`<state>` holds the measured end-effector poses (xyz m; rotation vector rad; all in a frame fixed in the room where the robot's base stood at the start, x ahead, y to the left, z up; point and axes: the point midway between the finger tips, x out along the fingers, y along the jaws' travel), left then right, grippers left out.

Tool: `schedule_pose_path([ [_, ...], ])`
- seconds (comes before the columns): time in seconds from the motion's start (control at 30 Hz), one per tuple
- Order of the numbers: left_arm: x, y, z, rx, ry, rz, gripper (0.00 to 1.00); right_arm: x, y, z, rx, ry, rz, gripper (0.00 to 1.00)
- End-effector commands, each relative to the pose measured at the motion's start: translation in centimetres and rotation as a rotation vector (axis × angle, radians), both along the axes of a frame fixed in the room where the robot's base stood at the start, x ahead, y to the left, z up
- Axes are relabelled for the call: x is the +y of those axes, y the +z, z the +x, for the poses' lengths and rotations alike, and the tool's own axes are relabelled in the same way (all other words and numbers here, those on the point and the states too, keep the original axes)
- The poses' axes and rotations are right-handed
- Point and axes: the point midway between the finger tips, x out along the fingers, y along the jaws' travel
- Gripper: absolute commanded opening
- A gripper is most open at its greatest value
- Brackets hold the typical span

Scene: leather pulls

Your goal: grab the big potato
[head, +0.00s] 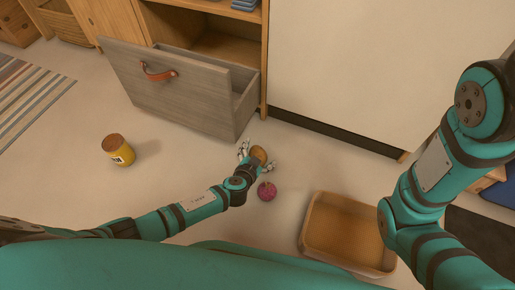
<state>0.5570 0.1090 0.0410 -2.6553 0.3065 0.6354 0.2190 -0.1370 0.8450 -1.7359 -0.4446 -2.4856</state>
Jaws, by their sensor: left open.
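The big potato (259,154) is a brown rounded thing on the floor, near the corner of the open drawer. My left gripper (250,150) reaches it from the lower left. Its fingers are open and lie at the potato's left side, partly overlapping it in the picture. I cannot tell whether they touch it. My right arm stands at the right of the head view, and its gripper is out of the frame.
A pink-red round thing (266,191) lies just below my left gripper. An open grey drawer (165,85) with a leather pull juts out behind. Floor between is clear.

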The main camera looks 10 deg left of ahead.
Motion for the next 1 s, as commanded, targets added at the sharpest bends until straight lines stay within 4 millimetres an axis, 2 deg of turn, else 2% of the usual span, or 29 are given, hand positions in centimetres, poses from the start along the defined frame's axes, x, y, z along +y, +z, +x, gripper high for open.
schedule_pose_path([
  [0.27, -0.11, -0.13, -0.14, 0.001, 0.001, -0.001, 0.93, -0.07, -0.08, -0.22, -0.005, 0.001, 0.001, 0.4],
  [0.8, -0.09, -0.16, -0.14, 0.001, 0.0, 0.0, 0.23, -0.15, -0.11, -0.35, -0.007, 0.0, 0.002, 0.4],
  [1.0, -0.14, -0.13, -0.14, 0.001, -0.001, -0.002, 0.22, -0.12, -0.09, -0.2, -0.004, -0.001, 0.003, 0.4],
])
